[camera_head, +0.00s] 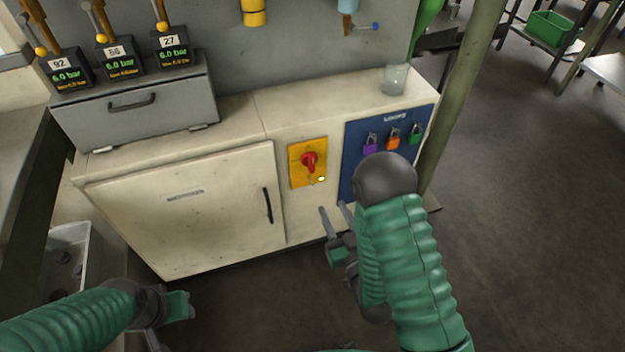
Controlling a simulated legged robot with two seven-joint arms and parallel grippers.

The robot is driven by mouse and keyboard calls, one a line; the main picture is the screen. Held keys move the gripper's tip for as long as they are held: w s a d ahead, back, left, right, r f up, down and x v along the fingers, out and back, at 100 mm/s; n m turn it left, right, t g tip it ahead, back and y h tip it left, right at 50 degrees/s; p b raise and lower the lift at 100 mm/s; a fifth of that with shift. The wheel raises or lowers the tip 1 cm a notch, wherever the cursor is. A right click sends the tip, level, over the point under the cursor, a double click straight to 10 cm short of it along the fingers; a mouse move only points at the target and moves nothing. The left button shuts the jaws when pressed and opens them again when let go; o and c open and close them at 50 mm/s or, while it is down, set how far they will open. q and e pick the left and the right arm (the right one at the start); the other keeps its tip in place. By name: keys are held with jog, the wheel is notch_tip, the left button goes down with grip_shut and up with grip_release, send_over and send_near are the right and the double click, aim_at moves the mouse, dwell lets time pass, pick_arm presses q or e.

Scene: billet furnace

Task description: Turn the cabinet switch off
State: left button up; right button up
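The cabinet switch (309,162) is a red rotary knob on a yellow plate (294,174), on the front of the cream cabinet (190,218). A small bright yellow spot shows at the plate's lower right. My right gripper (332,209) is below and right of the switch, apart from it, with its two fingers spread and nothing between them. My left gripper (178,325) is at the lower left, well away from the switch, partly cut off by the bottom edge; its opening is not clear.
A blue lock board (357,134) with purple, orange and green padlocks is right of the switch, partly hidden by my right arm. A cabinet door handle (267,205) is left. A glass (395,79) and grey box (140,112) stand on top. A green post (460,95) rises at right.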

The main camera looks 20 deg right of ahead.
jog(key=b, duration=0.9)
send_near(313, 163)
jog(key=s, duration=0.3)
jog(key=w+b, duration=0.1)
jog(key=w, duration=1)
jog(key=shift+w+a, duration=0.1)
jog(key=shift+w+r, duration=0.1)
jog(key=shift+w, duration=0.2)
jog(key=shift+c, duration=0.2)
grip_shut()
